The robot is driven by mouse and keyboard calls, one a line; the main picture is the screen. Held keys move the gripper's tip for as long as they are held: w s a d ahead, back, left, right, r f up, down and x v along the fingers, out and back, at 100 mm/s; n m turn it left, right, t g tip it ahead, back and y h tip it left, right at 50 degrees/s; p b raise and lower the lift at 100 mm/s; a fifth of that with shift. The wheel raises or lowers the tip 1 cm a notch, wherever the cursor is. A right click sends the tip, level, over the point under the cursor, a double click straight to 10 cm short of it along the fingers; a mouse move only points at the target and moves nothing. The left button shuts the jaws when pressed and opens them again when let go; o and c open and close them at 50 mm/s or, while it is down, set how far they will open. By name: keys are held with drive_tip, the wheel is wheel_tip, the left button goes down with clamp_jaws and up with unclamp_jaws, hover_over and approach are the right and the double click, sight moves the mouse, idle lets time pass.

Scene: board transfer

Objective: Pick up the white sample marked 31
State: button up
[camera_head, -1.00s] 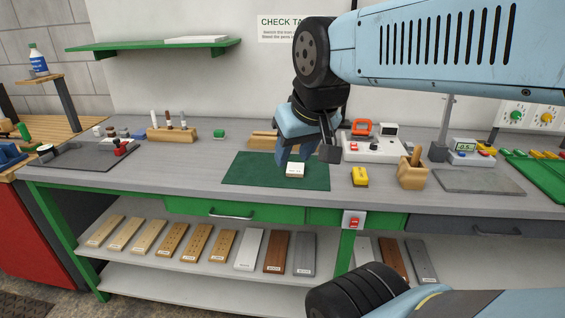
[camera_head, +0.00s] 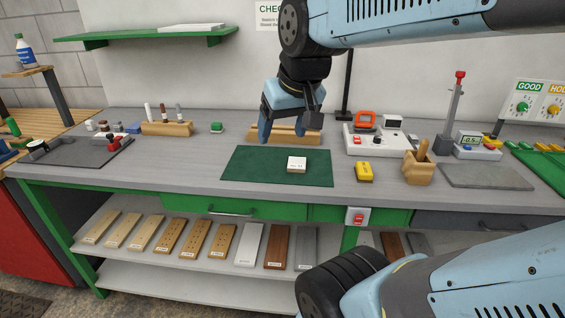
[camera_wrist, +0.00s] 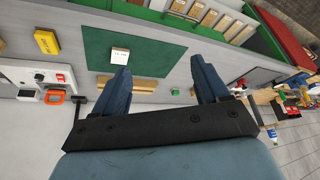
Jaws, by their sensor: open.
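The white sample (camera_head: 297,164) is a small pale block with dark print on its top, too small to read surely. It lies on the green mat (camera_head: 250,168) on the bench, right of the mat's middle. It also shows in the wrist view (camera_wrist: 120,55), on the mat's edge area. My gripper (camera_head: 284,137) is above the bench, behind and left of the sample, near the wooden block at the back. In the wrist view my gripper (camera_wrist: 163,75) has its two blue fingers wide apart with nothing between them. The sample is apart from the fingers.
A wooden block (camera_head: 262,136) lies behind the mat. A rack of tubes (camera_head: 167,128) is at left.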

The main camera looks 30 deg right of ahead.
drive_tip(key=o, duration=0.3)
drive_tip(key=w+d+m+g, duration=0.1)
drive_tip(key=w+d, duration=0.1)
drive_tip(key=w, duration=0.2)
drive_tip(key=w+d+f+m, duration=0.1)
drive_tip(key=w+d, duration=0.1)
drive_tip(key=w, duration=0.2)
drive_tip(key=w+d+f+m+g, duration=0.1)
drive_tip(key=w+d, duration=0.2)
drive_tip(key=w, duration=0.1)
drive_tip(key=shift+w+f+g, duration=0.2)
drive_tip(key=shift+g, duration=0.1)
drive_tip(key=shift+o, duration=0.2)
drive_tip(key=m+g, duration=0.2)
drive_tip(key=m, duration=0.1)
hover_over(297, 162)
drive_tip(key=f, duration=1.6)
drive_tip(key=shift+s+a+f, duration=0.15)
drive_tip(key=shift+a+f, duration=0.05)
drive_tip(key=shift+f, duration=0.15)
drive_tip(key=shift+d+f, duration=0.1)
drive_tip(key=shift+f, duration=2.65)
